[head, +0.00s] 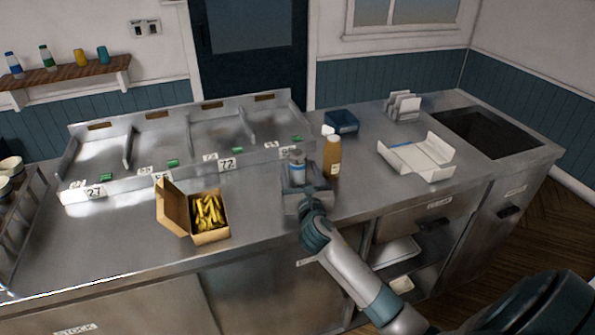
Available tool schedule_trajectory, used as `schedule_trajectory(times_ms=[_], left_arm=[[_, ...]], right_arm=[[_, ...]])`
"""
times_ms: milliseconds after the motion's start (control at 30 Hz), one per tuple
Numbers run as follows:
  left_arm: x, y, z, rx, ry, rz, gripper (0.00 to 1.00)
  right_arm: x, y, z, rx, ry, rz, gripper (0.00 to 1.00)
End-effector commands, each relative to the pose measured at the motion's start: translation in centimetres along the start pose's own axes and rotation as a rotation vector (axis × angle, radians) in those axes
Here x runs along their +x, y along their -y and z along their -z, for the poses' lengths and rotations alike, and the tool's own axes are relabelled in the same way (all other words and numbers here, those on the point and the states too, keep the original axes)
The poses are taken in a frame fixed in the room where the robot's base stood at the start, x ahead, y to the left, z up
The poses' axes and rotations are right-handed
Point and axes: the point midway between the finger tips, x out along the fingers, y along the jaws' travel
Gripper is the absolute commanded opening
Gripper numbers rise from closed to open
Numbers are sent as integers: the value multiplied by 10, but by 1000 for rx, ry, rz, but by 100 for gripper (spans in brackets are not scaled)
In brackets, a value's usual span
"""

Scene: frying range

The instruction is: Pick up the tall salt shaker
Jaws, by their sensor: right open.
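A small upright shaker with a blue and pale body and a grey top (297,167) stands on the steel counter, and it looks like the tall salt shaker. My right gripper (298,186) reaches in from the lower right and is at the shaker's near side. It is open, with its jaws around or just in front of the shaker's lower part; I cannot tell which. The gripper hides the shaker's base. My left gripper is not in view.
A blue container (341,122) and white tray (416,158) are to the right. Numbered bays (226,164) lie behind.

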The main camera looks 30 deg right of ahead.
Motion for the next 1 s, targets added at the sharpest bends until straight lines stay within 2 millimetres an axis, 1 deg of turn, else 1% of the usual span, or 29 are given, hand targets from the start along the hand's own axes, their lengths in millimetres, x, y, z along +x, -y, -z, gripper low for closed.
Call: schedule_trajectory(times_ms=[200,300,400,933,967,1000], left_arm=[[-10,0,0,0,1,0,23],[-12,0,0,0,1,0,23],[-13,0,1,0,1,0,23],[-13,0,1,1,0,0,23],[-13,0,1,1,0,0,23],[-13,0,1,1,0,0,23]], right_arm=[[24,-4,0,3,-1,1,61],[35,-4,1,1,-1,1,61],[42,-4,2,1,0,0,61],[44,-4,2,0,0,0,61],[44,-4,2,0,0,0,56],[44,-4,3,0,0,0,46]])
